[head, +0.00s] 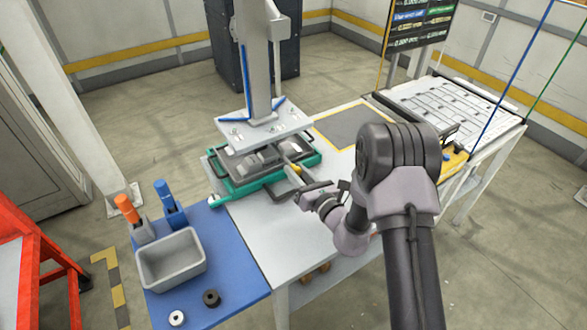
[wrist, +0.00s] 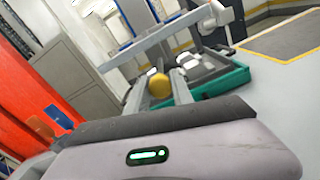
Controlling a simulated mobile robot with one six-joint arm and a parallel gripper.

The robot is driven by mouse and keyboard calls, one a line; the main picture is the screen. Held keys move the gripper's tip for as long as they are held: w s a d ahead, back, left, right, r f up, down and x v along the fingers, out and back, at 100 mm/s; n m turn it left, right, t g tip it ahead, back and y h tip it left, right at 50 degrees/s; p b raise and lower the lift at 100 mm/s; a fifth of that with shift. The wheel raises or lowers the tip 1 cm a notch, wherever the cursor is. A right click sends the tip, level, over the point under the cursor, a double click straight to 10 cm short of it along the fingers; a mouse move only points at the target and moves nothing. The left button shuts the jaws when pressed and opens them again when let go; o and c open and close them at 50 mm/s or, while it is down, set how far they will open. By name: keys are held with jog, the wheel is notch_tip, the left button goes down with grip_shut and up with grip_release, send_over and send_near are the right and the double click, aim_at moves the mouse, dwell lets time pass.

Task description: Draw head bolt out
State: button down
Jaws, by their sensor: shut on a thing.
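The head bolt shows as a round yellow knob (head: 297,168) at the right side of the press, just under the raised plate. In the wrist view the yellow knob (wrist: 159,85) sits between my two fingers. My gripper (head: 292,172) reaches in from the right and is shut on the bolt; its fingers (wrist: 158,88) lie on both sides of the knob. The bolt's shaft is hidden. The pale press plate (head: 262,130) hangs on a grey column above a green tray (head: 222,186) holding dark grey parts. Their exact contact with the bolt cannot be told.
A grey bin (head: 171,262), orange-handled and blue-handled tools (head: 126,208) and two small rings (head: 211,298) stand on the blue mat (head: 236,250) at left. A pale slotted rack (head: 450,108) lies at back right. Bare grey tabletop (head: 262,232) is free in front of the tray.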

jog(key=shift+f, duration=0.1)
jog(key=c, duration=1.1)
grip_release()
jog(key=shift+s+d, duration=0.1)
jog(key=shift+s, duration=0.05)
jog(key=p+v, duration=0.1)
jog(key=v, duration=1.6)
jog(key=shift+s, duration=0.2)
jog(key=shift+d, duration=0.2)
